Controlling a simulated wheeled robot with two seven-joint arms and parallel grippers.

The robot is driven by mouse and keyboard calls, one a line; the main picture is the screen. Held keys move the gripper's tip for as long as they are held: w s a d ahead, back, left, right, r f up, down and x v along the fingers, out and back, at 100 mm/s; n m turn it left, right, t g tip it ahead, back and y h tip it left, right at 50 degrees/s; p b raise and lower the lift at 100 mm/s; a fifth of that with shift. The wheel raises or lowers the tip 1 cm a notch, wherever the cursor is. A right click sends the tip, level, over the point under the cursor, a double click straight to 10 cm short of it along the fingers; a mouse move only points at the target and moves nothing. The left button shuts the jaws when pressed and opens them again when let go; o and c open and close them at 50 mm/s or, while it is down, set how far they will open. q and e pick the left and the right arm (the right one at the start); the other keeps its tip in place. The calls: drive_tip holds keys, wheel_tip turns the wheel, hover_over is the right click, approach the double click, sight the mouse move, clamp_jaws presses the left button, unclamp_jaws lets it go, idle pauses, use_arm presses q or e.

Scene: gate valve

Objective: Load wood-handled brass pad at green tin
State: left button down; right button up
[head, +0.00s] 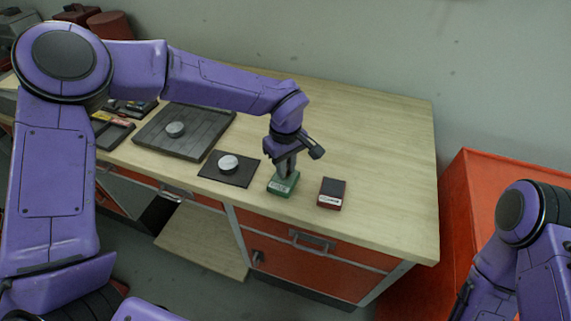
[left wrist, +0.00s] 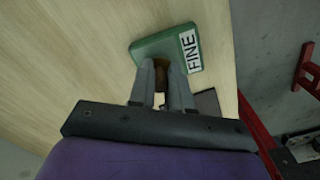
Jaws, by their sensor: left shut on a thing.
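The green tin (head: 283,187) stands on the bench near its front edge; in the left wrist view its white label on the green tin (left wrist: 165,45) reads FINE. My left gripper (head: 286,168) points down directly over the tin. In the left wrist view the left gripper (left wrist: 163,85) is shut on a brown wooden handle (left wrist: 162,74), the pad's handle. The pad's brass part is hidden by the fingers and the tin, so I cannot tell whether it touches the tin. My right arm shows at the right edge of the head view, its gripper out of view.
A dark red tin (head: 332,193) with a black top stands right of the green tin. A round metal piece (head: 228,163) sits on a black mat (head: 208,170). A grey tray (head: 200,143) holds another metal disc (head: 175,129). The bench's right side is clear.

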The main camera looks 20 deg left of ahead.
use_arm(q)
drive_tip(key=shift+r+p, duration=2.55)
drive_tip(key=shift+p, duration=0.3)
drive_tip(key=shift+r, duration=0.9)
